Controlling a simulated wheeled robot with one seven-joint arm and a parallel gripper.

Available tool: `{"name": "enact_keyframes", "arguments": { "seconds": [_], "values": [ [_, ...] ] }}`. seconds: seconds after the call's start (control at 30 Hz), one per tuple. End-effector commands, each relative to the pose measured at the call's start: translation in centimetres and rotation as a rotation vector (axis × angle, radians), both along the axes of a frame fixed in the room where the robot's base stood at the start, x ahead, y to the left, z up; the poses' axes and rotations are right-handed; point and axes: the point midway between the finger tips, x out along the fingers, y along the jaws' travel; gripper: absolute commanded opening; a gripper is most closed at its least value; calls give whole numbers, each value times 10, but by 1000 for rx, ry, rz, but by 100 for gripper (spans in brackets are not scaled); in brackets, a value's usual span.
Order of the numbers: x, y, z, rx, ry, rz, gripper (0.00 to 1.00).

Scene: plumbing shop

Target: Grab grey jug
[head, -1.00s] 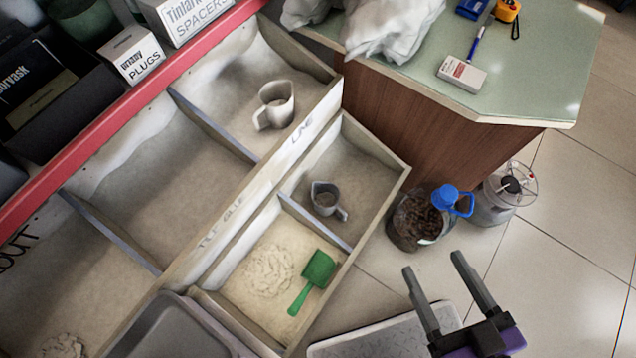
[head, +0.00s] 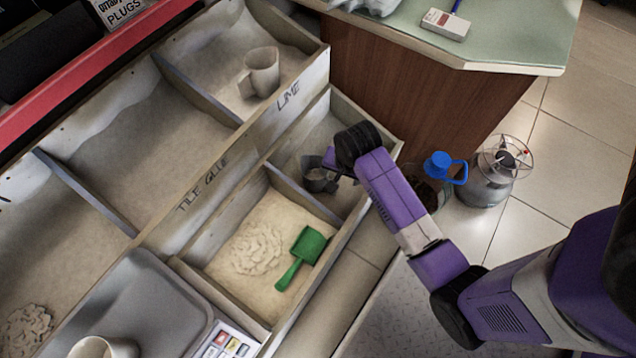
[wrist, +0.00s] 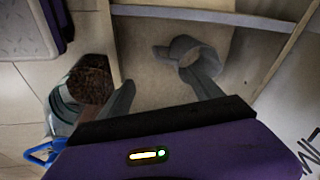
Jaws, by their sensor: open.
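The grey jug (head: 317,182) sits in the small lower bin below the LIME label, partly hidden by my gripper in the head view. In the wrist view the jug (wrist: 203,60) shows from above with its round opening, and its handle points left. My gripper (wrist: 163,80) is open over the bin. Its right finger overlaps the jug's lower edge in the picture, and its left finger is apart from it, near the bin wall. I cannot tell whether the right finger touches the jug. Nothing is held.
A pale jug (head: 262,72) stands in the upper LIME bin. A green scoop (head: 304,252) lies on powder in the neighbouring lower bin. Wooden bin walls and a divider (head: 303,195) surround the jug. A blue-topped container and a gas burner (head: 492,175) stand on the floor right.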

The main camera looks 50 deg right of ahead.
Motion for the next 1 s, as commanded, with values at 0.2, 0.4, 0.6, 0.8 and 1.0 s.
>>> {"name": "enact_keyframes", "arguments": {
  "seconds": [0.2,0.4,0.6,0.8,1.0],
  "values": [
    [25,0,-17,143,104,-191,75],
    [29,3,-19,185,140,-241,75],
    [29,3,-47,186,143,-242,75],
    [30,3,-78,184,142,-240,75],
    [31,3,-87,183,140,-240,75]
  ]
}}
